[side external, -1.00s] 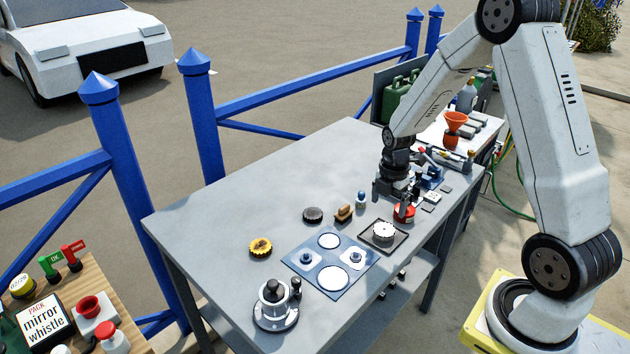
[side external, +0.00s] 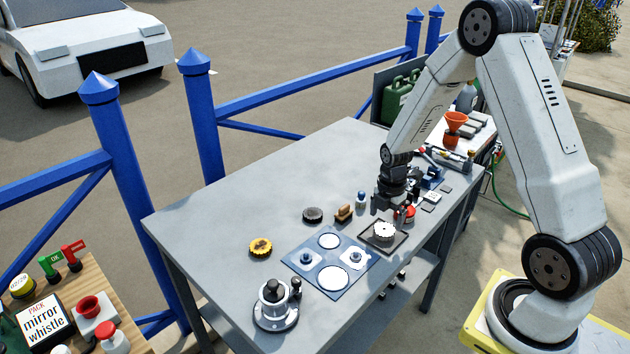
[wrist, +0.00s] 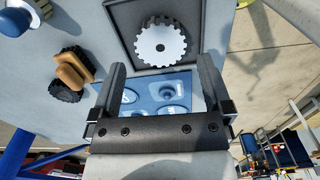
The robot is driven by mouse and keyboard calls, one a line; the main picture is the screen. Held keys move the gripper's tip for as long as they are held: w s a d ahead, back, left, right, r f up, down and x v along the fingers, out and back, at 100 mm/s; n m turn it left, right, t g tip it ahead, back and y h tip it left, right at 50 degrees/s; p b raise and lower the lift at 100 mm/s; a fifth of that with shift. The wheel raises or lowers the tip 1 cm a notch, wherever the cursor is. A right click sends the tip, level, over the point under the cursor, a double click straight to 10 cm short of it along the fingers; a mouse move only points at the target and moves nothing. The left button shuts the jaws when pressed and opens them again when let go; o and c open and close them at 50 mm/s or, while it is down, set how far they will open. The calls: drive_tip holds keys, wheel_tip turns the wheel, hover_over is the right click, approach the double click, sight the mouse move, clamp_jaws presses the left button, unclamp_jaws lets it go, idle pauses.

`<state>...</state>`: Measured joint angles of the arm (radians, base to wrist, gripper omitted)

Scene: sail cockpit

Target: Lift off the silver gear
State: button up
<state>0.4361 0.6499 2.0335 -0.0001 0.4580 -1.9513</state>
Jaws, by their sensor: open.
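The silver gear (side external: 384,231) lies in a square dark-rimmed tray (side external: 400,246) near the right edge of the table. In the wrist view the toothed silver gear (wrist: 160,44) shows flat with a small centre hole, inside the tray (wrist: 120,18). My gripper (side external: 385,209) hangs just above and behind the gear in the side view. In the wrist view its two fingers (wrist: 163,68) are wide apart with nothing between them. The gear shows beyond the fingertips, roughly centred between them.
A blue plate (side external: 309,263) with white discs and two pegs lies left of the tray. A dark gear (side external: 312,215), a wooden-handled brush (side external: 344,213), a yellow gear (side external: 260,246) and a silver winch (side external: 275,302) stand around it. A red container (side external: 406,214) is close beside my gripper.

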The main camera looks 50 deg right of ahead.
sight(384, 229)
drive_tip(key=shift+f, duration=1.8)
drive_tip(key=c, duration=1.2)
drive_tip(key=shift+r, duration=0.2)
drive_tip(key=shift+r, duration=0.85)
drive_tip(key=shift+s+a+r, duration=0.8)
drive_tip(key=shift+s+r, duration=1)
drive_tip(key=shift+s, duration=0.4)
drive_tip(key=shift+s+a+r, duration=0.8)
drive_tip(key=shift+s+r, duration=1.05)
drive_tip(key=shift+s, duration=0.35)
drive_tip(key=shift+s+a+r, duration=0.8)
drive_tip(key=shift+s+r, duration=1)
drive_tip(key=shift+s, duration=0.4)
